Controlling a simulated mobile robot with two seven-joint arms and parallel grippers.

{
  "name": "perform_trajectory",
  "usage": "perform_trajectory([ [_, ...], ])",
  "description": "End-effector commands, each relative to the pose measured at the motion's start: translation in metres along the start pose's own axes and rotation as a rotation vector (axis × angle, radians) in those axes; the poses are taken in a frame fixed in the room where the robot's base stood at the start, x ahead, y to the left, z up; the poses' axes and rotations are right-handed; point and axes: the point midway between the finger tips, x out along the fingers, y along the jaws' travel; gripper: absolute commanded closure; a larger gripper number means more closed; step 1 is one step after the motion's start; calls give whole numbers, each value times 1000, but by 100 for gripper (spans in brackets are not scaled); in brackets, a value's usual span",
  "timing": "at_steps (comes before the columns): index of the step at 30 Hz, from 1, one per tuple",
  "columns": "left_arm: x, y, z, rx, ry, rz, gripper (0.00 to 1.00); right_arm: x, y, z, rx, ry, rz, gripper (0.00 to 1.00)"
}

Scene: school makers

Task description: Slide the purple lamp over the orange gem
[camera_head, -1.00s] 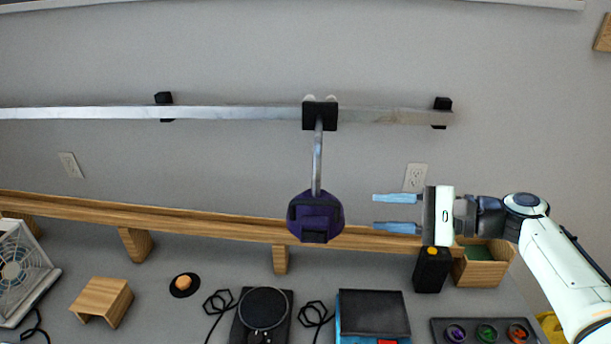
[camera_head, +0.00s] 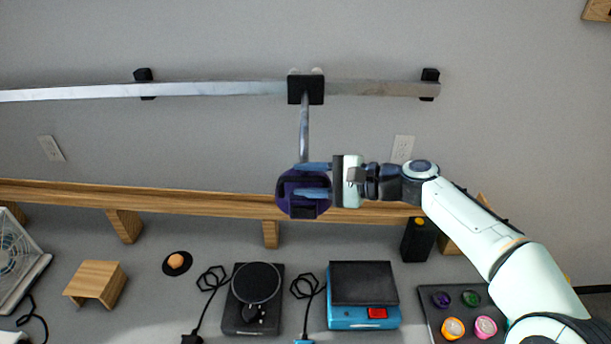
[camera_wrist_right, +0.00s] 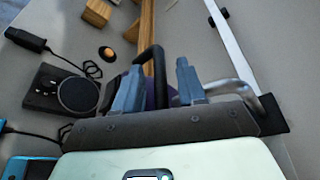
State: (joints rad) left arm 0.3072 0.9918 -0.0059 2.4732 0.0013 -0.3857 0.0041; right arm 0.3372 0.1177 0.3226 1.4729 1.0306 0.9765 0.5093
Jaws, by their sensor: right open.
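The purple lamp (camera_head: 286,198) hangs by a metal rod (camera_head: 304,128) from a black slider (camera_head: 305,89) on the wall rail (camera_head: 215,90). My right gripper (camera_head: 298,180) is open, its two blue fingers overlapping the lamp from the right. In the right wrist view, a black curved bar (camera_wrist_right: 151,57) rises between the open fingers (camera_wrist_right: 160,68), and a little purple shows behind them. Contact cannot be told. The orange gem (camera_head: 175,260) sits on a black disc on the bench, left of the lamp; it also shows in the wrist view (camera_wrist_right: 108,53). My left gripper is out of view.
A wooden ledge (camera_head: 180,202) runs along the wall behind the lamp. On the bench stand a wooden stand (camera_head: 98,279), a black round-plated device (camera_head: 255,284), a blue device (camera_head: 363,315) and a tray of coloured gems (camera_head: 435,325). The rail is clear left of the slider.

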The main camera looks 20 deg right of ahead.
Motion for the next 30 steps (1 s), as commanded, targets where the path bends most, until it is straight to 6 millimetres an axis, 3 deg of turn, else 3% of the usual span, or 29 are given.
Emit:
perform_trajectory([
  [11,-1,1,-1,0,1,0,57,7,0,0,0,0,0,60],
  [15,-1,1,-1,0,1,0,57,7,0,0,0,0,0,100],
  [23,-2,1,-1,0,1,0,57,8,0,1,-2,1,-1,100],
  [30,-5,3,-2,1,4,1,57,34,-1,13,-4,-5,0,100],
])
